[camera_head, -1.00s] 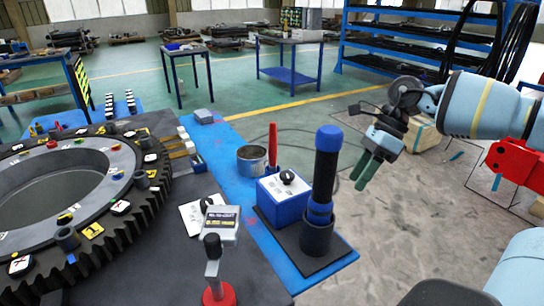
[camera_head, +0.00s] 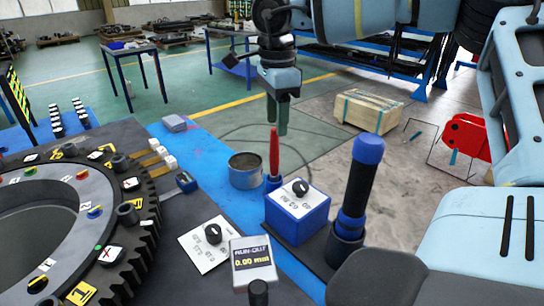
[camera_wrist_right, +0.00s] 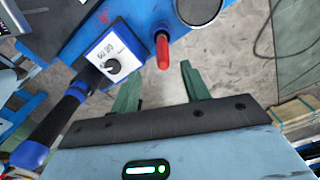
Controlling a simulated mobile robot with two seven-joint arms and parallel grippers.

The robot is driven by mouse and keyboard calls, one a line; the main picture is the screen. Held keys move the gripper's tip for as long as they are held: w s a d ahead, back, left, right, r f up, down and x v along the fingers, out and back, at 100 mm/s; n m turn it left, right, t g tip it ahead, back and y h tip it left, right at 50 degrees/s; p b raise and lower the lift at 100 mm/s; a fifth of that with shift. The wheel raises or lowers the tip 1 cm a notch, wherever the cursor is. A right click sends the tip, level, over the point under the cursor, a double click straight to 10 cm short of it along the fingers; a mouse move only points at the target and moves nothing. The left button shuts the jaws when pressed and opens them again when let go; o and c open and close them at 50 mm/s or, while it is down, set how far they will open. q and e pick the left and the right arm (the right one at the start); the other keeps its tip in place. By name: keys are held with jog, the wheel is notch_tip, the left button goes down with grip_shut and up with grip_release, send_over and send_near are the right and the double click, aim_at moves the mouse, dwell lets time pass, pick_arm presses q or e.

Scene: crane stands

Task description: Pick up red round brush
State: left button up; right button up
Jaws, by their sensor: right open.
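The red round brush (camera_head: 274,154) stands upright in a small blue holder (camera_head: 273,183) on the blue strip of the bench. It lies between a metal can and a blue box with a black knob. My right gripper (camera_head: 277,128) points down above and just behind the brush in the head view, with its green fingers apart from it. In the right wrist view the brush (camera_wrist_right: 162,51) shows beyond the open fingers (camera_wrist_right: 158,82), with nothing between them. My left gripper is not in view.
The metal can (camera_head: 246,170) stands left of the brush. The blue knob box (camera_head: 298,214) and a tall black cylinder with blue bands (camera_head: 362,187) stand to its right. A large toothed ring (camera_head: 140,222) fills the left. Open floor lies behind the bench.

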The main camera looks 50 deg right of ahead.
send_over(274, 174)
jog(key=shift+w+d+f+p, duration=0.1)
jog(key=shift+d+f, duration=0.05)
jog(key=shift+f, duration=1.05)
jog(key=shift+w+d+f+p, duration=0.1)
jog(key=shift+f, duration=1.1)
jog(key=shift+w+d+f+p, duration=0.1)
jog(key=shift+d+f, duration=0.05)
jog(key=shift+f, duration=1.05)
grip_shut()
